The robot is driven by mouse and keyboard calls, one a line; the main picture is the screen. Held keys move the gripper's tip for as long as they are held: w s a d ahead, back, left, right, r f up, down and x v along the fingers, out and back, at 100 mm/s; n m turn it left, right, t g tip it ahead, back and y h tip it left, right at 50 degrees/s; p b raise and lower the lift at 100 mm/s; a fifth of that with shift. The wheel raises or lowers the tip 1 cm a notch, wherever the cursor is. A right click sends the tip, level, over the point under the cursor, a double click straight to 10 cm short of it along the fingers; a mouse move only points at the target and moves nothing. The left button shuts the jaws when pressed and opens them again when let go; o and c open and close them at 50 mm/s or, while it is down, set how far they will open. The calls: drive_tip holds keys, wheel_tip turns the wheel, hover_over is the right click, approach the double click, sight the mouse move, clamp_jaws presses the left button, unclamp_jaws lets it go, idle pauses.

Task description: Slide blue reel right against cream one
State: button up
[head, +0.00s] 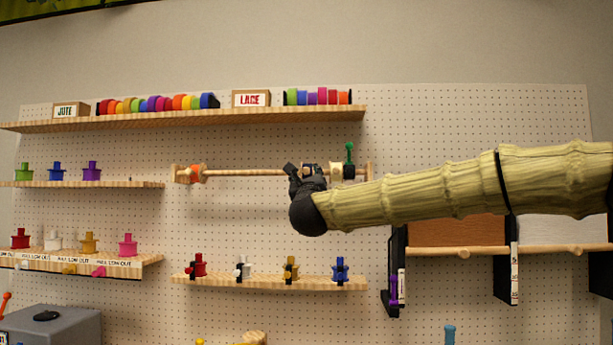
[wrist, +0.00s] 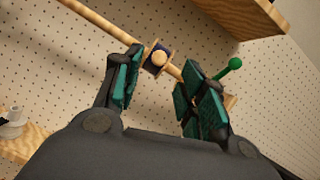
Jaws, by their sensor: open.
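The blue reel (head: 309,169) sits on a horizontal wooden rod (head: 250,173), partly hidden by my gripper. In the wrist view the blue reel (wrist: 158,58) lies between my two fingers with a gap on each side. The cream reel (head: 337,172) is on the same rod just to the right, with a small gap that my gripper partly covers. In the wrist view the right finger hides most or all of the cream reel. My gripper (head: 304,172) is open around the blue reel; it also shows in the wrist view (wrist: 161,64).
An orange reel (head: 195,174) is at the rod's left end. A green-knobbed post (head: 349,152) stands beside the cream reel. A ribbon shelf (head: 220,117) runs above the rod, and a shelf of small spools (head: 270,283) below. Black-framed bins (head: 460,232) are at the lower right.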

drive_tip(key=v, duration=0.6)
drive_tip(key=shift+s+f, duration=0.1)
